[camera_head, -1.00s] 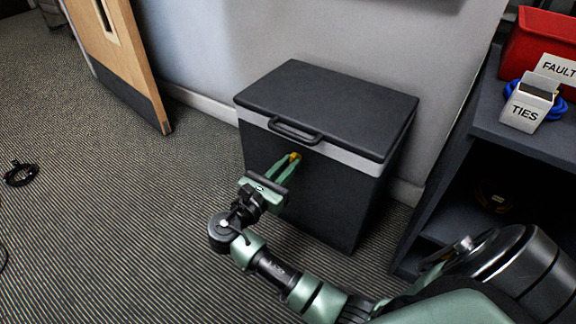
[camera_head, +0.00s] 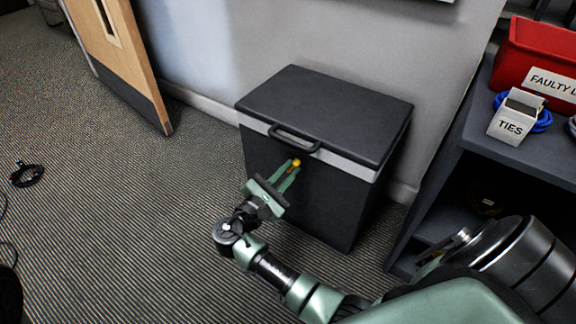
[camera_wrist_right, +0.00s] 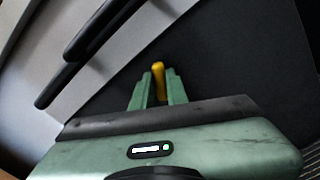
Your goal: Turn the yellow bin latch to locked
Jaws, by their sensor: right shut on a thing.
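The yellow latch (camera_head: 297,162) is a small knob on the front of the dark bin (camera_head: 335,205), just below the light grey band and the lid handle. My right gripper (camera_head: 291,171) is shut on the latch, with its green fingers on either side. In the right wrist view the latch (camera_wrist_right: 158,78) sticks out between the fingertips (camera_wrist_right: 158,92), upright in that picture. The bin looks diagonal there, so the gripper is rolled relative to it. The latch's base is partly hidden by the fingers. My left gripper is not in view.
The bin's black lid (camera_head: 330,105) is down, with a loop handle (camera_head: 294,138) close above my gripper. A dark shelf (camera_head: 500,165) at the right holds a red bin (camera_head: 540,55) and a TIES box (camera_head: 512,120). A cable (camera_head: 27,174) lies on the open carpet at the left.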

